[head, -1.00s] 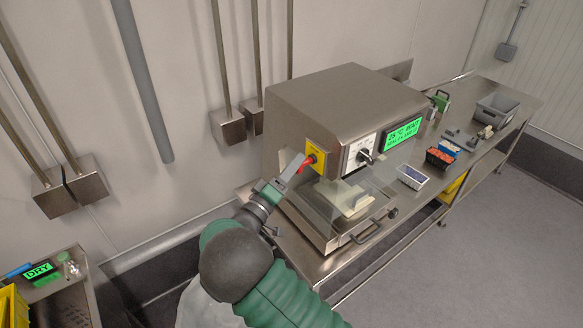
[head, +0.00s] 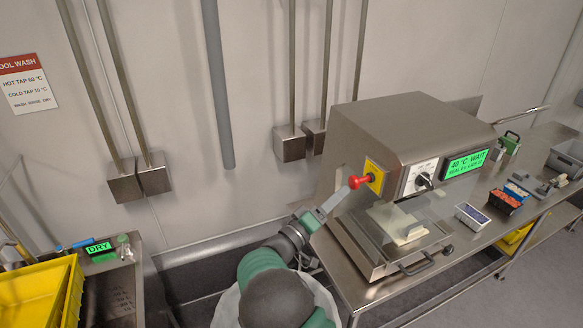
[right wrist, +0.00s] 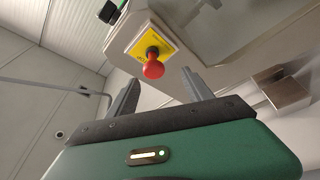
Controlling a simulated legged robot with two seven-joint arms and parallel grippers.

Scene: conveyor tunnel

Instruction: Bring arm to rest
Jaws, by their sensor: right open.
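My right gripper (head: 338,199) is open and empty, just left of a red knob (head: 358,182) on a yellow plate (head: 375,176). The plate is on the left end of a steel machine's front. In the right wrist view the two grey fingers (right wrist: 160,78) are spread, and the red knob (right wrist: 153,66) shows beyond and between their tips. I cannot tell whether a finger touches it. My right arm reaches up from the bottom of the head view. My left gripper is not in view.
The steel machine (head: 400,125) has a dial (head: 423,181) and a green display (head: 467,163) reading 40 °C WAIT. It stands on a steel bench with small trays (head: 473,216). Wall pipes rise behind.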

